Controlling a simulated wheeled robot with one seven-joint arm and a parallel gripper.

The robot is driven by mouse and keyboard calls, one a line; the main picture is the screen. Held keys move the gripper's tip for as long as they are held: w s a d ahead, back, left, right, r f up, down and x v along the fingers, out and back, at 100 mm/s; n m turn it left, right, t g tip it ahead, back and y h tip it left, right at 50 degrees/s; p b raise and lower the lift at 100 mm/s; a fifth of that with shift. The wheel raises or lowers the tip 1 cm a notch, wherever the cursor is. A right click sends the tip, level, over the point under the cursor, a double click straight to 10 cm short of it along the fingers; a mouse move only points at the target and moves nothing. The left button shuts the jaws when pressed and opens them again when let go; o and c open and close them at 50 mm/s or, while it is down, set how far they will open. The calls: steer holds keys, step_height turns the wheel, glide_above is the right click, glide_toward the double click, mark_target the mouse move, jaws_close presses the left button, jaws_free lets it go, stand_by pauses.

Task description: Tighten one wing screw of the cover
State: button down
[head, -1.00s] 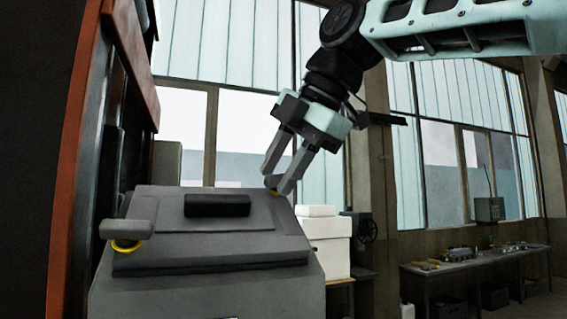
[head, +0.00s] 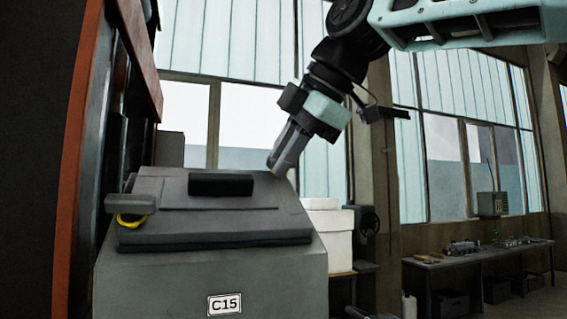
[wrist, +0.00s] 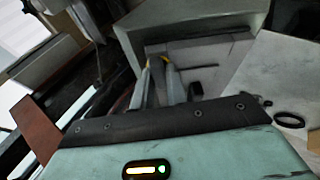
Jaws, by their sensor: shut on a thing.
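The grey cover (head: 260,221) lies sloped on top of a grey housing (head: 270,270) labelled C15, with a black handle (head: 221,184) near its upper edge. A grey wing screw (head: 130,207) with a yellow ring stands at the cover's left side. My gripper (head: 279,168) reaches down from the upper right to the cover's far right corner. Its fingers appear edge-on in the head view and hide the wing screw at that corner. In the wrist view the gripper (wrist: 157,63) is at the cover's edge, with yellow showing at the fingertips. It is shut on that screw, mostly hidden.
An orange-edged dark frame (head: 78,150) rises close on the left. White boxes (head: 328,230) stand behind the housing on the right. A workbench (head: 470,256) with small parts is farther right.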

steer(key=shift+m+t+b, duration=0.3)
steer(key=shift+m+t, duration=0.1)
steer(key=shift+m, duration=0.8)
steer(key=shift+f+m+b, duration=0.15)
steer(key=shift+m+b, duration=0.5)
steer(key=shift+m, duration=0.05)
steer(key=m, duration=0.1)
steer(key=m+t, duration=0.1)
steer(key=m, duration=0.1)
steer(key=shift+r+t+b, duration=0.2)
steer(key=shift+t+b, duration=0.1)
steer(key=shift+b, duration=0.1)
